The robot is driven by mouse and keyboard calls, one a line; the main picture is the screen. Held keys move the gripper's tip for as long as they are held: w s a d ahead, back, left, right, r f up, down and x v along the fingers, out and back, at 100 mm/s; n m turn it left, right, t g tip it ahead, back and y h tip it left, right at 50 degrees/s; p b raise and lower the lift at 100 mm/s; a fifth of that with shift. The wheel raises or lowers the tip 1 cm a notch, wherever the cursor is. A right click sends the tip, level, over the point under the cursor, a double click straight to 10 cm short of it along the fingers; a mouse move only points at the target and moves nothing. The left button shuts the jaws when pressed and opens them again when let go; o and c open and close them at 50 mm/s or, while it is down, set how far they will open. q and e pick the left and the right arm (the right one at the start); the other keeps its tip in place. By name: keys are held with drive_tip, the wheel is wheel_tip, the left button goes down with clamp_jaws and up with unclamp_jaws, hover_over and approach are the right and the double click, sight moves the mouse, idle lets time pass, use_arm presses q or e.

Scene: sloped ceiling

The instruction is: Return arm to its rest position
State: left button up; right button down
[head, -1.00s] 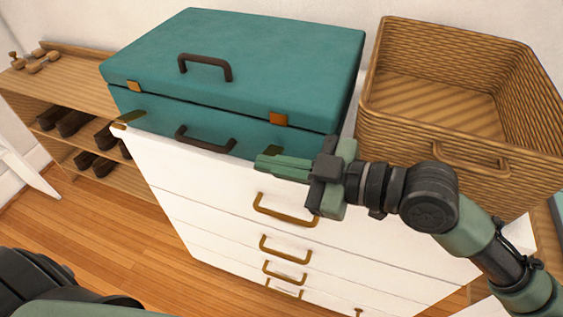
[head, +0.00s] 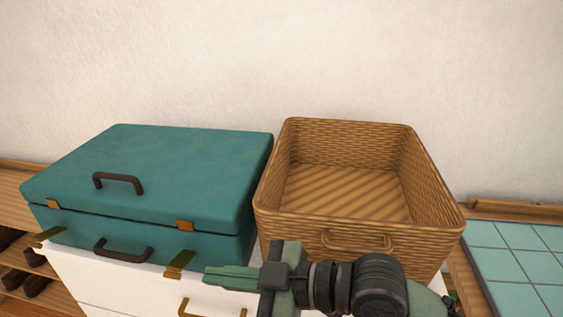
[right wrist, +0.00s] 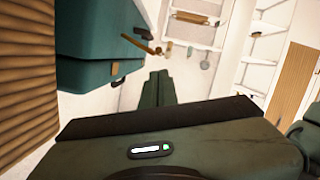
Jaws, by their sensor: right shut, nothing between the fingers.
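My right gripper (head: 228,278) shows in the head view in front of the white drawer unit (head: 100,272). Its green fingers are together with nothing between them and point left. They also show shut in the right wrist view (right wrist: 157,88). My left gripper is not in either current view. A closed teal case (head: 165,180) with brown handles sits on top of the drawer unit, behind and left of the fingers. The case also shows in the right wrist view (right wrist: 85,45).
An empty wicker basket (head: 345,225) stands right of the case, just behind my right arm. A surface with pale green tiles (head: 515,262) is at the far right. A wooden shelf (head: 15,195) with shoes is at the left. The wall behind is bare.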

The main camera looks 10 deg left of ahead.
drive_tip(key=d+f+m+t+h, duration=0.5)
drive_tip(key=d+f+m+h, duration=0.3)
drive_tip(key=d+f+m, duration=0.75)
drive_tip(key=s+d+f+m+g+h, duration=0.2)
drive_tip(key=s+d+f+h, duration=0.2)
drive_tip(key=s+d+f, duration=0.45)
drive_tip(key=s+d+f+m+g+h, duration=0.15)
drive_tip(key=s+d+f+h, duration=0.35)
drive_tip(key=d, duration=0.6)
wheel_tip(320, 180, down, 27)
drive_tip(key=g+y, duration=0.1)
drive_tip(key=y, duration=0.1)
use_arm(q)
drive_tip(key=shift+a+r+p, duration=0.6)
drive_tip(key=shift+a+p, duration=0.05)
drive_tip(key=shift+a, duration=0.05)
use_arm(e)
drive_tip(key=s+d+f+g, duration=0.1)
drive_tip(key=s+d+f, duration=0.1)
drive_tip(key=s+f, duration=1.2)
drive_tip(key=s, duration=0.2)
drive_tip(key=shift+s+f, duration=0.3)
drive_tip(key=shift+s, duration=0.05)
